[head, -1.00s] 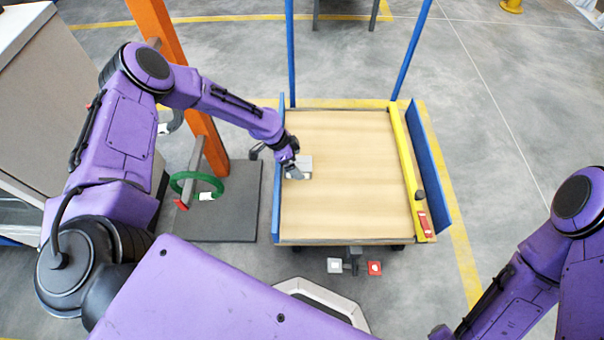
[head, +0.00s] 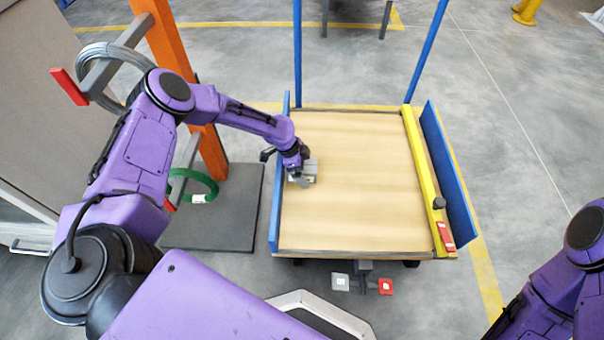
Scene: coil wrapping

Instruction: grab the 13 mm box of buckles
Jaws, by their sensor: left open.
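A small grey-white box (head: 311,169) sits on the left part of the wooden cart top (head: 360,190), beside the blue side board. I cannot read any size on it. My left gripper (head: 301,182) is open and right over the near-left side of the box, covering part of it. I cannot tell whether its fingers touch the box. My right arm shows at the lower right edge, but its gripper is not in view.
Blue boards and posts edge the cart, with a yellow rail (head: 425,180) on its right side. An orange post (head: 165,45) stands left, holding a silver coil (head: 95,65) and a green coil (head: 190,190). The middle of the cart top is clear.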

